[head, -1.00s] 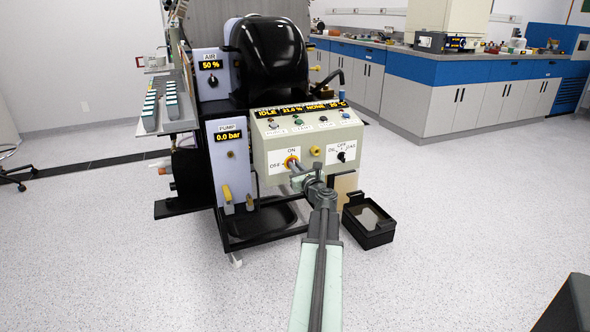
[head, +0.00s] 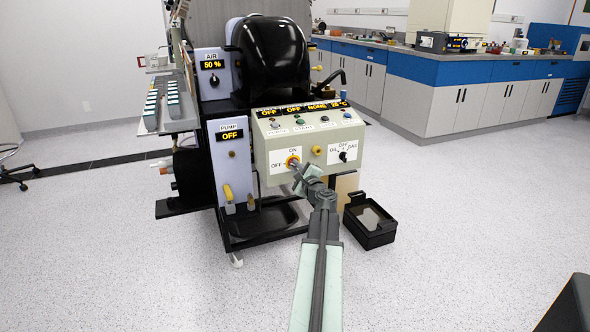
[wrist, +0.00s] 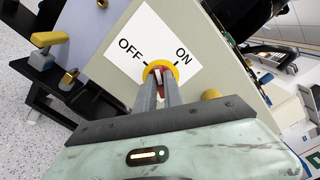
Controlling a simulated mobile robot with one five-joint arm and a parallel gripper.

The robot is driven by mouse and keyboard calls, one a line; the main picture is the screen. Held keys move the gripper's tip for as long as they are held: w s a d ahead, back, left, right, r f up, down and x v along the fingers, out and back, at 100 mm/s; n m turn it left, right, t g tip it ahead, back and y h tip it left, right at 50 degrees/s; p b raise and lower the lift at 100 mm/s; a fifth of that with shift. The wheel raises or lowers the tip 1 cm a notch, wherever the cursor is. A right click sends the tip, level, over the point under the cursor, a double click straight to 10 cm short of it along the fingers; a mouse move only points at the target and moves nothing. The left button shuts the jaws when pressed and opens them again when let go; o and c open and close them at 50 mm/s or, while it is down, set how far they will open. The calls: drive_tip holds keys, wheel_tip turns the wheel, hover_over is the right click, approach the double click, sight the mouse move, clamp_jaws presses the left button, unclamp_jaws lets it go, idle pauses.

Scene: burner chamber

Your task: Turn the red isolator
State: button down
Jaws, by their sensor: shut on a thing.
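The red isolator (wrist: 158,73) shows as a small red handle inside a yellow ring, on a white plate marked OFF and ON, in the wrist view. In the head view its yellow ring (head: 291,160) sits at the left of the control box front. My gripper (wrist: 161,88) is shut on the red handle, with one finger on each side. In the head view my gripper (head: 297,168) reaches the isolator from the front right. The fingers hide much of the handle. The box display (head: 300,110) reads OFF, OFF, NONE and a temperature.
A yellow knob (head: 316,150) and a black OIL/OFF/GAS selector (head: 343,156) sit right of the isolator. The PUMP panel (head: 231,165) with its yellow lever stands to the left. A black tray (head: 370,238) lies on the floor at right. The floor in front is mostly clear.

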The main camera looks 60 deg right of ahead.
drive_tip(key=n, duration=0.6)
drive_tip(key=shift+w+f, duration=0.1)
drive_tip(key=shift+w, duration=0.05)
drive_tip(key=shift+n, duration=0.4)
drive_tip(key=c, duration=1.5)
unclamp_jaws()
drive_tip(key=shift+o, duration=0.2)
drive_tip(key=shift+a, duration=0.1)
drive_tip(key=v, duration=0.8)
